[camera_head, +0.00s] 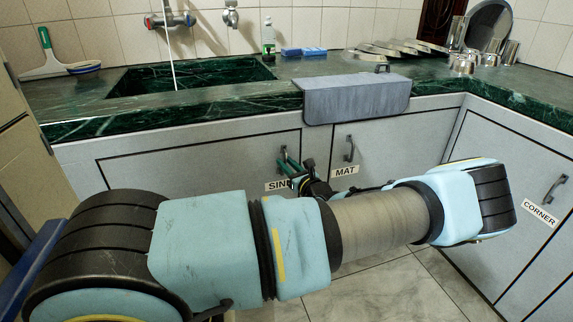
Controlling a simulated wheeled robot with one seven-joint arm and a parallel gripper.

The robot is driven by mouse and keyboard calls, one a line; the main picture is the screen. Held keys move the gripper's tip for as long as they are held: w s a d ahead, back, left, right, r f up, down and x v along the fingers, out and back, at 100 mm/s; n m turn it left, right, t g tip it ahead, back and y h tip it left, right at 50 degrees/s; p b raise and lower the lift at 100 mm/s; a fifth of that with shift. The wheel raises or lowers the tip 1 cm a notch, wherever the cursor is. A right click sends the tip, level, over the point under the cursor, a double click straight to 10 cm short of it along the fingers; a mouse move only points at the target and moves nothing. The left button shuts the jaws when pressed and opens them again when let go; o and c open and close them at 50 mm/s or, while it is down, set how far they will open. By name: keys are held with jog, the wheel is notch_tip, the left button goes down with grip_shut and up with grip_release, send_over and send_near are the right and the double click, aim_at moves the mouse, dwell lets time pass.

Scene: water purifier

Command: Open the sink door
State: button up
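The sink door (200,168) is the wide grey cabinet panel under the sink, and it looks closed. Its label, partly hidden by my gripper, reads "SIN" (275,185). Its upright handle (283,155) is near the door's right edge. My gripper (289,165), with dark green fingers, is in front of the door at this handle. The fingers overlap the handle in the picture; I cannot tell whether they touch it or are shut on it. My arm hides the lower part of the door.
The "MAT" door (385,145) with its handle (349,149) is just right, and the "CORNER" door (510,190) is further right. A grey mat (355,98) hangs over the green counter edge. The tiled floor (385,290) looks clear in front of the cabinets.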

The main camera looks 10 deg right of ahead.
jog(key=shift+c, duration=0.3)
grip_shut()
dwell(1.1)
